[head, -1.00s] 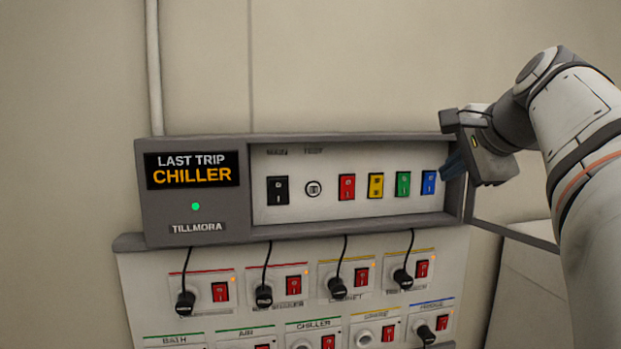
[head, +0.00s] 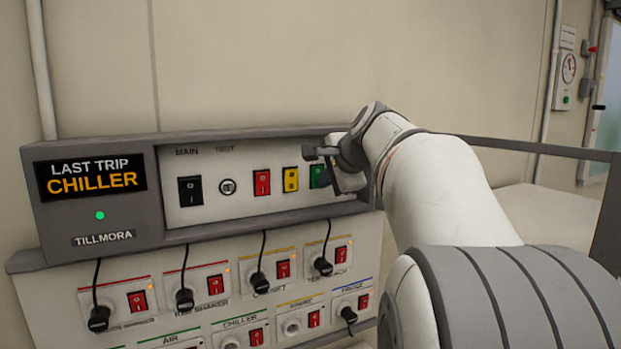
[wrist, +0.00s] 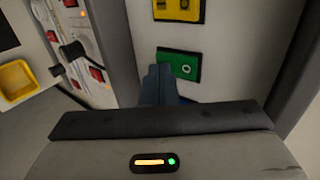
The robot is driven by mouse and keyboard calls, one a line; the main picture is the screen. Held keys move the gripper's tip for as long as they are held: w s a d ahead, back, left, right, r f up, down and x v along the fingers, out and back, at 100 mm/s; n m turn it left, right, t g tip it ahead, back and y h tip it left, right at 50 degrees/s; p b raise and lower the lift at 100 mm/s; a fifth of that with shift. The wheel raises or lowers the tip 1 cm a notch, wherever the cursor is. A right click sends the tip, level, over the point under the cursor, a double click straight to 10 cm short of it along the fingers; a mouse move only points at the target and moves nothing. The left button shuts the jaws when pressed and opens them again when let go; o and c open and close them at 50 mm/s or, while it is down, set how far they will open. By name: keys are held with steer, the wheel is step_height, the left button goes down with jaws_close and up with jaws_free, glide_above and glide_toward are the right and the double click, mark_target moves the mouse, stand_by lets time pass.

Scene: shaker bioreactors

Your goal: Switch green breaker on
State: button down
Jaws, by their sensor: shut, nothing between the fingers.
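The green breaker (head: 317,175) sits in the upper panel row, right of the yellow breaker (head: 290,179). It also shows in the wrist view (wrist: 180,66), with a round mark on its rocker. My gripper (head: 328,178) is at the right end of the panel, close in front of the green breaker and partly covering it. In the wrist view its blue fingers (wrist: 160,80) are shut together and empty, their tips at the lower left edge of the green breaker. I cannot tell whether they touch it.
The red breaker (head: 262,183) and black main switch (head: 190,190) are farther left. A grey frame (head: 100,222) surrounds the panel. Below are plugged sockets with cables and red switches (head: 138,301). An open cover frame (head: 540,149) extends to the right.

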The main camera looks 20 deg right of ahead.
steer(key=shift+w+a+f+b, duration=0.2)
steer(key=shift+a+b, duration=0.1)
steer(key=shift+b, duration=0.15)
steer(key=shift+s+d+r, duration=0.15)
steer(key=shift+r, duration=0.05)
steer(key=shift+d, duration=0.25)
